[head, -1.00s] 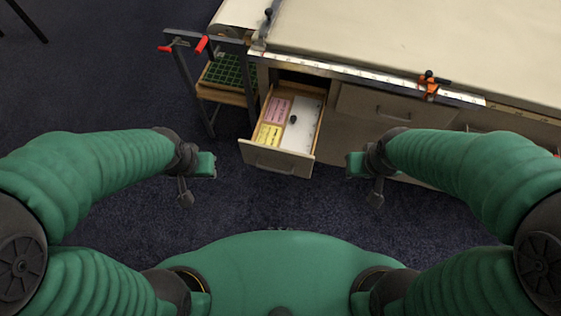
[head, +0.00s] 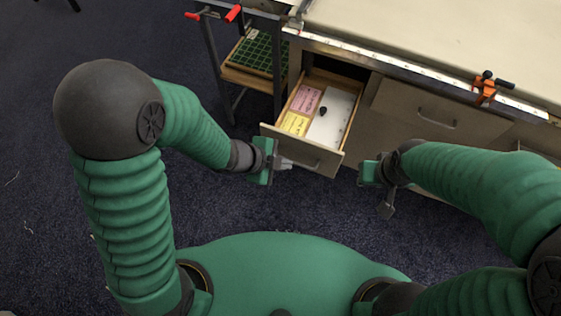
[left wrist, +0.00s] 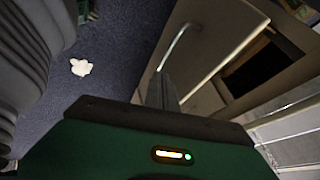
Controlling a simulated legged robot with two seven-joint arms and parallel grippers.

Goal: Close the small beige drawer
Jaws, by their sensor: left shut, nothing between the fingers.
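The small beige drawer (head: 305,152) is pulled out of the cabinet under the long table. Its front panel has a bar handle and faces me. Inside lie pink and yellow labels, a white sheet and a small dark knob-like item. The drawer front and its handle also show in the left wrist view (left wrist: 215,40). My left gripper (head: 284,163) is shut and empty, close to the left part of the drawer front; I cannot tell whether it touches. Its fingers show beside the handle in the left wrist view (left wrist: 162,92). My right gripper (head: 386,209) hangs right of the drawer, apart from it.
A shut drawer (head: 425,110) sits to the right in the same cabinet. An orange clamp (head: 485,90) is on the table edge (head: 400,68). A metal stand with red handles and a green grid tray (head: 258,52) stands left of the drawer.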

